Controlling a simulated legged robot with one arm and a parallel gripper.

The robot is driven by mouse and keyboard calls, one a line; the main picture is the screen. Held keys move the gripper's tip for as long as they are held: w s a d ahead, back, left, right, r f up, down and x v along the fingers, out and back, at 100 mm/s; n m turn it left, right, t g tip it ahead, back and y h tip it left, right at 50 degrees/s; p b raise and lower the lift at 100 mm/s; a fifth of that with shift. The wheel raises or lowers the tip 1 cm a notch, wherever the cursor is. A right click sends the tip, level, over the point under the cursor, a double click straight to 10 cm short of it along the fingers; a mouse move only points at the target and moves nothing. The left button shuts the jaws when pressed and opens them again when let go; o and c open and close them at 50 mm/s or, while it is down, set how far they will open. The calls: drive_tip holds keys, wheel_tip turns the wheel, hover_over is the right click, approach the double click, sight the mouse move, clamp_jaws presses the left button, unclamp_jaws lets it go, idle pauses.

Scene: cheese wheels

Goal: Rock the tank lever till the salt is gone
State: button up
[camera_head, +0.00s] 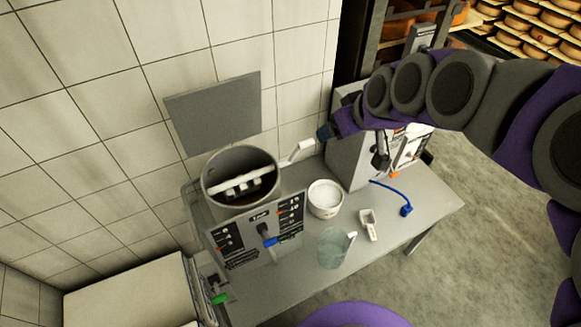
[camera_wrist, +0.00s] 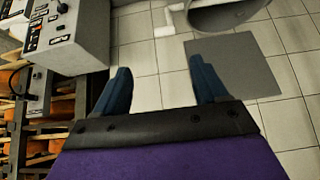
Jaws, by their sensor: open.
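The round grey tank (camera_head: 213,178) stands open at the top, left of centre in the head view. A white bar with upright pieces lies across its dark inside; I cannot make out any salt in there. A white lever (camera_head: 300,149) sticks out at the tank's right. My gripper (camera_head: 325,132) is just right of and above the lever in the picture, apart from it. In the wrist view my gripper (camera_wrist: 163,85) is open, with two blue fingers and nothing between them. The lever (camera_wrist: 171,20) and the tank (camera_wrist: 228,14) show beyond the fingertips.
A white tub (camera_head: 325,199) with white contents, a clear jug (camera_head: 332,249) and a small pale device (camera_head: 368,225) stand on the grey table (camera_head: 425,207). A control panel (camera_head: 258,232) fronts the tank. A grey wall plate (camera_head: 215,112) hangs behind. A machine (camera_head: 350,160) stands right.

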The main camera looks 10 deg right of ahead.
drive_tip(key=shift+a, duration=0.15)
idle(0.3)
wheel_tip(320, 180, up, 4)
drive_tip(key=g+h+p, duration=0.2)
drive_tip(key=g+p, duration=0.5)
drive_tip(key=p, duration=0.1)
hover_over(306, 142)
wheel_tip(306, 142, down, 17)
drive_tip(key=shift+f+p, duration=0.2)
drive_tip(key=shift+p, duration=0.25)
drive_tip(key=shift+c, duration=0.3)
clamp_jaws()
